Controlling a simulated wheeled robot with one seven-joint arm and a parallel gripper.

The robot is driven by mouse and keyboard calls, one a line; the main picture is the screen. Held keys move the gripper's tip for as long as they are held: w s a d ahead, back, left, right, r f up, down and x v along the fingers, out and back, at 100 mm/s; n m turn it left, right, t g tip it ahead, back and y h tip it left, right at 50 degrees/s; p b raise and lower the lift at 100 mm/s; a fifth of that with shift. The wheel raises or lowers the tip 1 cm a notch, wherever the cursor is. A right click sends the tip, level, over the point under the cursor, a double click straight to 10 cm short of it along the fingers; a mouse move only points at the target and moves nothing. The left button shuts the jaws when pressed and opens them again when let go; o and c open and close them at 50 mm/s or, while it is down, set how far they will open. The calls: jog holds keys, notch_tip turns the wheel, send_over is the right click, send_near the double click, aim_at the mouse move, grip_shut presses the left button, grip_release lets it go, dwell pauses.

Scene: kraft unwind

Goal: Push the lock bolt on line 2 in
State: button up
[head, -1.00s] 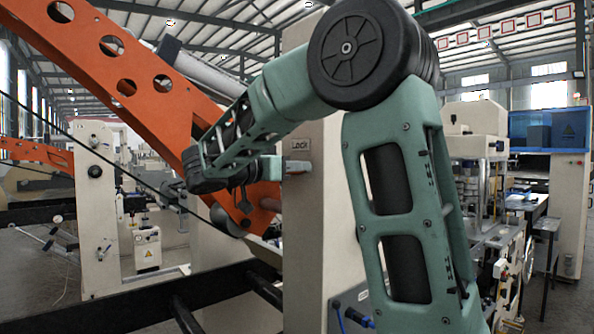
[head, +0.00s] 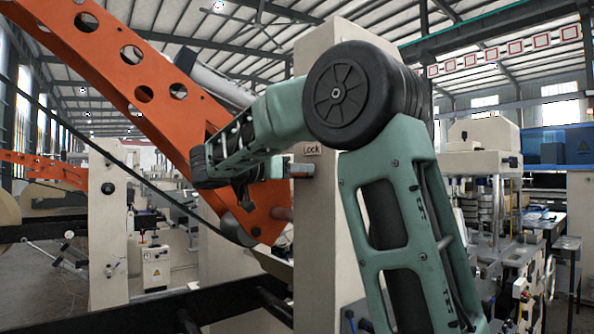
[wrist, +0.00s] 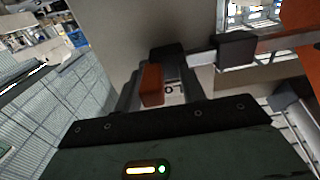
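The pale column (head: 326,215) carries a small "Lock" label (head: 311,149) in the head view. A grey bolt-like piece (head: 302,170) sticks out below the label. My arm reaches left and bends back, with my gripper (head: 270,168) beside that piece, mostly hidden by the wrist. In the wrist view my gripper (wrist: 165,75) faces the column; a red-orange block (wrist: 152,85) shows between grey parts, with part of the label (wrist: 171,89) beside it. I cannot tell whether this block is the bolt's end, or whether the fingers touch it. The line number is not readable.
A large orange beam (head: 150,75) slants down to the column behind my wrist. A black rail (head: 150,312) crosses low in front. A grey bar with a dark block (wrist: 237,48) runs right of my gripper. Machinery (head: 500,190) stands at right.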

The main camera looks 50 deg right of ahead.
jog(key=b+v, duration=0.5)
jog(key=v, duration=1.2)
jog(key=shift+a, duration=0.15)
jog(key=shift+w, duration=0.1)
